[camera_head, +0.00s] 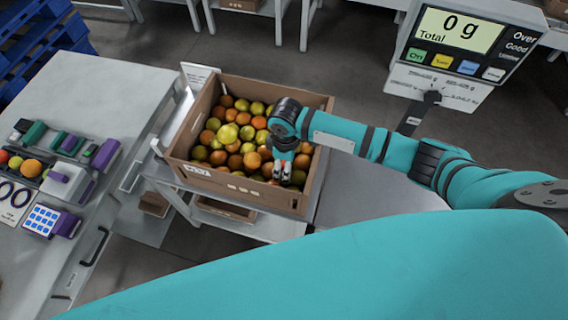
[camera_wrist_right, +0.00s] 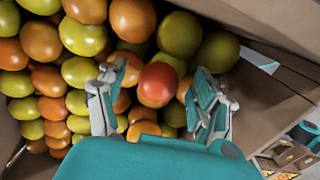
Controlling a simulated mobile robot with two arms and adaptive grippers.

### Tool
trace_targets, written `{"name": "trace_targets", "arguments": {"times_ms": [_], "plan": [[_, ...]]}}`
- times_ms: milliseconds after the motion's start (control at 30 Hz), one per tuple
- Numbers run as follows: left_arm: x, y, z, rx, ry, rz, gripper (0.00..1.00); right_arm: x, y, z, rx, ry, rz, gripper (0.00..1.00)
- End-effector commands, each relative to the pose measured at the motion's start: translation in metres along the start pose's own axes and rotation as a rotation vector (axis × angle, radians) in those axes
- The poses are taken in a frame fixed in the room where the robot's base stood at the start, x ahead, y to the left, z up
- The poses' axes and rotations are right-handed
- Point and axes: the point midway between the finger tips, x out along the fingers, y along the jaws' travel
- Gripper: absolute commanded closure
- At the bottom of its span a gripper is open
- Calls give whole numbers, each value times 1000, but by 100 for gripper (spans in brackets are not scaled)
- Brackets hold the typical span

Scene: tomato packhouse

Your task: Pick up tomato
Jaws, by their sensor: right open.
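A cardboard crate (camera_head: 240,194) holds many yellow-green and orange tomatoes (camera_head: 228,133). My right gripper (camera_head: 282,180) points down into the crate near its front right corner. In the right wrist view my right gripper (camera_wrist_right: 160,95) is open, with its two fingers apart. A redder tomato (camera_wrist_right: 158,82) lies between the fingers, and I cannot tell whether they touch it. Green and orange tomatoes (camera_wrist_right: 85,38) lie around it, close to the crate's cardboard wall (camera_wrist_right: 270,90). My left gripper is not in view.
A scale display (camera_head: 455,32) reading 0 g stands at the upper right. A grey table (camera_head: 85,85) at the left holds sorting tools and a few tomatoes. Blue pallets (camera_head: 40,40) are at the upper left. The crate walls enclose the gripper.

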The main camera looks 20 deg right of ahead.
Motion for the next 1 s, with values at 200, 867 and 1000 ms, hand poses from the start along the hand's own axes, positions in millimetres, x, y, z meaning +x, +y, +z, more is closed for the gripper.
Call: {"name": "trace_targets", "arguments": {"times_ms": [200,867,1000], "plan": [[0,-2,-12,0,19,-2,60,0,0,0,0,0,0,55],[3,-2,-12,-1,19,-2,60,-34,1,-2,0,6,4,76],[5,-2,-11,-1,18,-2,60,-63,2,-1,0,5,3,76]]}}
